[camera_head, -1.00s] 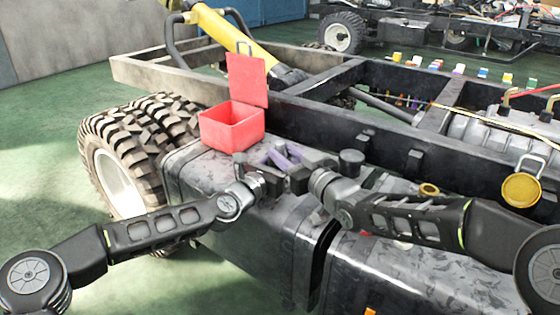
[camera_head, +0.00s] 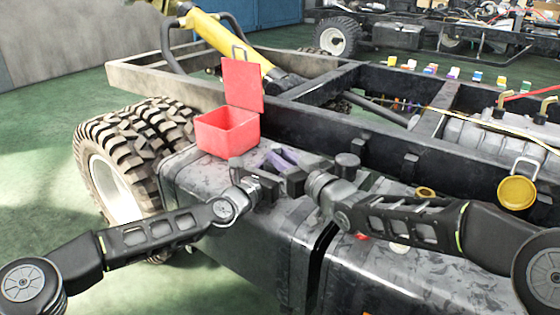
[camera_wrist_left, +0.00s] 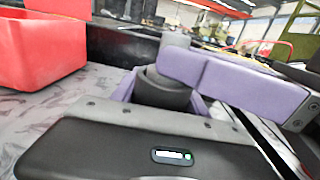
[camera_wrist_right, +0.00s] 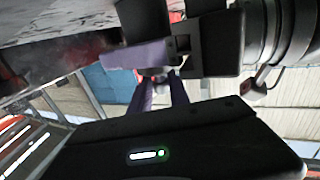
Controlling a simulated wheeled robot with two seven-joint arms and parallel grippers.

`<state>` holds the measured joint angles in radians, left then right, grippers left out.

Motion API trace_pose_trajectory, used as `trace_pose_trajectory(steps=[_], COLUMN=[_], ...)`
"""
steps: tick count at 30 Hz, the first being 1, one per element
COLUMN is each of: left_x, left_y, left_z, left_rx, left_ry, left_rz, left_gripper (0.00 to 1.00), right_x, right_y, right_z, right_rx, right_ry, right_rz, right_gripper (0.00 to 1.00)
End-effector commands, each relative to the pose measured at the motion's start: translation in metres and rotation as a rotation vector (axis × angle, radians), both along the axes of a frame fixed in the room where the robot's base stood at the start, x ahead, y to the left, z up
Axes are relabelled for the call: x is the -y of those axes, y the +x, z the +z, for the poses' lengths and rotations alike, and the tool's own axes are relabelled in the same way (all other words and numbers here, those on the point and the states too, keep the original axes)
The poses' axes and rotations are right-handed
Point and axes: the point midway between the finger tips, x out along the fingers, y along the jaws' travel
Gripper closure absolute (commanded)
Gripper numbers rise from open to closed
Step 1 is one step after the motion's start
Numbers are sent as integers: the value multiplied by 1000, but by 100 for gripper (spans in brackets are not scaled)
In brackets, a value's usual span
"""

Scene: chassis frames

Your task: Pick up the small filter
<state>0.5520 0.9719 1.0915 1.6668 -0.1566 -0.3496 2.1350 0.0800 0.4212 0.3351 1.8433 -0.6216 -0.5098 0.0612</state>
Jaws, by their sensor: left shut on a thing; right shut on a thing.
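The small filter shows as a dark, short cylinder (camera_wrist_left: 165,88) in the left wrist view, between the purple fingers. My left gripper (camera_head: 272,168) is shut on it above the grey tank top. My right gripper (camera_head: 287,160) meets the left one from the right side and is also shut at the filter. One of its purple fingers crosses in front of the cylinder in the left wrist view. In the right wrist view, its two purple fingers (camera_wrist_right: 158,82) converge, and the filter cannot be told clearly there. In the head view the grippers hide most of the filter.
A red open box (camera_head: 228,133) with its lid raised stands on the tank, just behind and left of the grippers. The black chassis rail (camera_head: 380,150) runs behind. A yellow cap (camera_head: 517,192) hangs at the right.

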Motion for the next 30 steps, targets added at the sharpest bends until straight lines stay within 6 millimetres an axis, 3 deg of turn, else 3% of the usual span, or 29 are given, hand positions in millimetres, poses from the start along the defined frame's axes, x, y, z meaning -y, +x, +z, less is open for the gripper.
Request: trace_pose_trajectory(steps=[9, 15, 30], left_x=[0, 0, 0], left_y=[0, 0, 0], left_z=[-1, -1, -1], left_rx=[-2, -2, -2], left_ry=[0, 0, 0], left_rz=[0, 0, 0], left_gripper=[98, 98, 98], right_x=[0, 0, 0], right_y=[0, 0, 0], right_z=[61, 89, 95], right_rx=[11, 7, 6], right_ry=[3, 1, 2], right_rz=[-1, -1, 0], right_gripper=[100, 100, 100])
